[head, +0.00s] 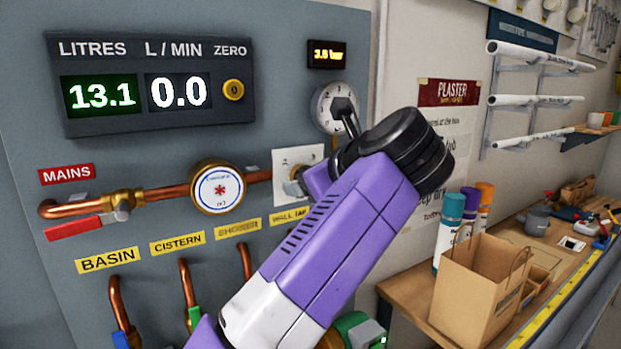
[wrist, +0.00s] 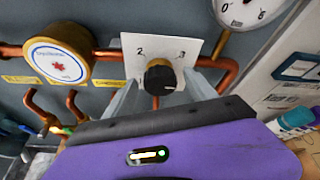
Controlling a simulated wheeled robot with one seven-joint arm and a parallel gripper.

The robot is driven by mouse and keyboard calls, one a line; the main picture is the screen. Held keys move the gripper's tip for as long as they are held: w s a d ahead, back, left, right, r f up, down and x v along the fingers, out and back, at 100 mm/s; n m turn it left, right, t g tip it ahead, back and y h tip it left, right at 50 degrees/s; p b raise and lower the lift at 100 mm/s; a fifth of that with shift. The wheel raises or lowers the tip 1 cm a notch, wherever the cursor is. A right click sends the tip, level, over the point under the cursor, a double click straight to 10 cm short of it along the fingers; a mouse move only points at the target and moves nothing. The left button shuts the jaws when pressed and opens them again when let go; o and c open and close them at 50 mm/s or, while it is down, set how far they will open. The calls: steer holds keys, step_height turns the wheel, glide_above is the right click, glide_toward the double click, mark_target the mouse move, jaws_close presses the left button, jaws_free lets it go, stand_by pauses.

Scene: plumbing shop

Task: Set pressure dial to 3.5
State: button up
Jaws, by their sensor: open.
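The pressure dial is a black knob (wrist: 159,80) on a brass stem in front of a white scale plate (wrist: 140,42); a 2 shows at its upper left and a partly blurred figure at its upper right. A pale mark shows at the knob's lower right. My gripper (wrist: 161,77) is open, with one grey finger on each side of the knob; I cannot tell whether they touch it. In the head view the plate (head: 288,160) is partly covered by my arm, and the knob is mostly hidden. A small orange display (head: 328,54) above appears to read 3.5 bar.
A round white gauge (head: 338,106) sits above the dial, partly behind my arm. Copper mains pipe (head: 160,195) and a round meter (head: 218,188) lie left of it. A workbench at right holds a paper bag (head: 482,285) and several spray cans.

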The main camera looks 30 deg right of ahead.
steer(key=b+v, duration=0.1)
steer(key=v, duration=0.6)
steer(key=shift+s, duration=0.3)
steer(key=shift+r, duration=0.15)
